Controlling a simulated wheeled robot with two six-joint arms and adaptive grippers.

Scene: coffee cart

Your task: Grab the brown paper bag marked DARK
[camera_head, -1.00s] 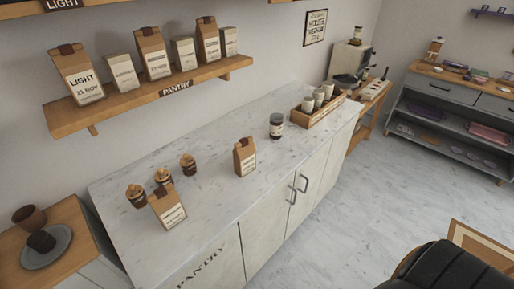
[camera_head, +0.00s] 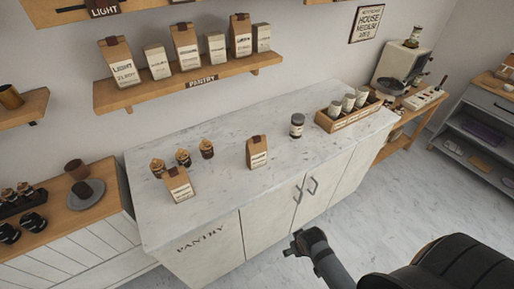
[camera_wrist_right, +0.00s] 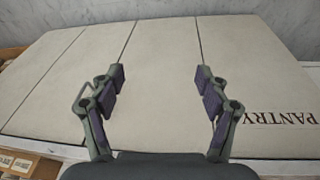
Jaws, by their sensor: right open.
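Two brown paper bags stand on the marble pantry counter (camera_head: 222,165). One bag (camera_head: 179,185) is at the front left, and one bag (camera_head: 257,153) is near the middle. Their labels are too small to read. More brown bags stand on the wall shelf: one marked LIGHT (camera_head: 119,65), another brown bag (camera_head: 186,48) and a third brown bag (camera_head: 240,36). I cannot make out the word DARK on any of them. My right gripper (camera_wrist_right: 160,76) is open and empty, facing the pale cabinet front in the right wrist view. No bag is between its fingers. My left gripper is not in view.
Several small cups (camera_head: 183,158) stand behind the front-left bag. A dark jar (camera_head: 297,125) and a wooden caddy (camera_head: 350,119) with white cups are to the right. The counter's front left is bare.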

